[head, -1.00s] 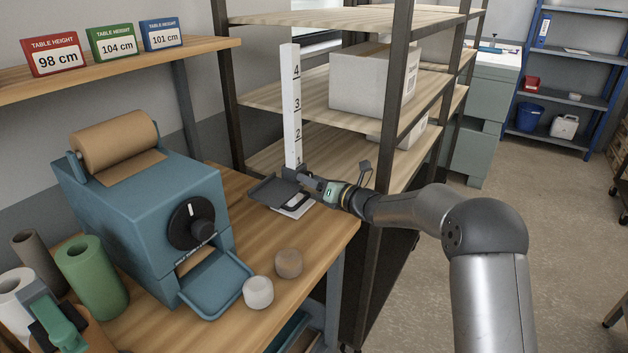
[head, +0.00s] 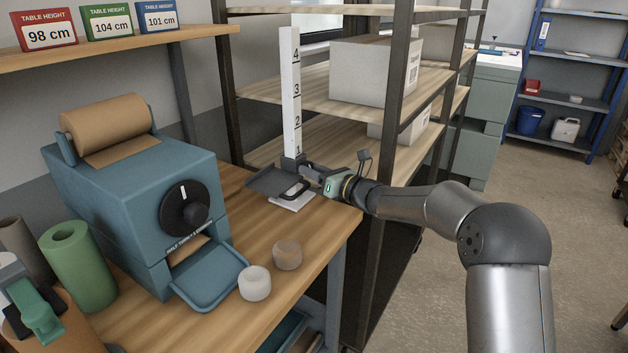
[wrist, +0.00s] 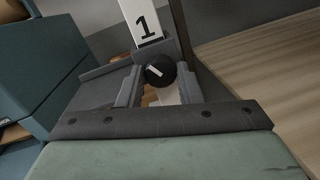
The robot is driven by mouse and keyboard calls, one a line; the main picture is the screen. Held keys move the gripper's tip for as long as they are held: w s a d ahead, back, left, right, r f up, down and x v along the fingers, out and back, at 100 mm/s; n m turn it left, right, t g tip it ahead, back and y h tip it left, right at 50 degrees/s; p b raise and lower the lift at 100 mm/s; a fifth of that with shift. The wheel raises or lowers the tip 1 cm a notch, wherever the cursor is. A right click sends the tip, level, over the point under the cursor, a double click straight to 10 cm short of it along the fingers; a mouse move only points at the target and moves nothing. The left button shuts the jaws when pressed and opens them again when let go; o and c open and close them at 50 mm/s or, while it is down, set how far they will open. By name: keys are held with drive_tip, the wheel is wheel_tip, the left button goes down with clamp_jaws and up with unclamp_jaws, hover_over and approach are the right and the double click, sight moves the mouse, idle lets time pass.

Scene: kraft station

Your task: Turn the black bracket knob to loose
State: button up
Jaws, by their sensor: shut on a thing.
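The black bracket knob (wrist: 161,70) is round with a white mark, which slants in the wrist view. It sits at the foot of the white numbered post (head: 290,92), just below the "1" in the wrist view. The dark bracket with its flat plate (head: 268,182) stands at the post's base. My gripper (head: 300,188) is at the bracket. In the wrist view my gripper (wrist: 158,84) has one finger on each side of the knob, shut on it. The knob cannot be made out in the head view.
A blue paper dispenser (head: 130,200) with its own black dial (head: 185,208) stands left on the bench. A wooden shelf rack (head: 400,80) rises behind my arm.

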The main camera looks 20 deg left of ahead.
drive_tip(key=o, duration=1)
drive_tip(key=shift+d, duration=0.1)
drive_tip(key=b+v, duration=0.1)
drive_tip(key=v, duration=1.6)
drive_tip(key=shift+d+b, duration=0.15)
drive_tip(key=shift+b, duration=0.15)
drive_tip(key=shift+c, duration=0.2)
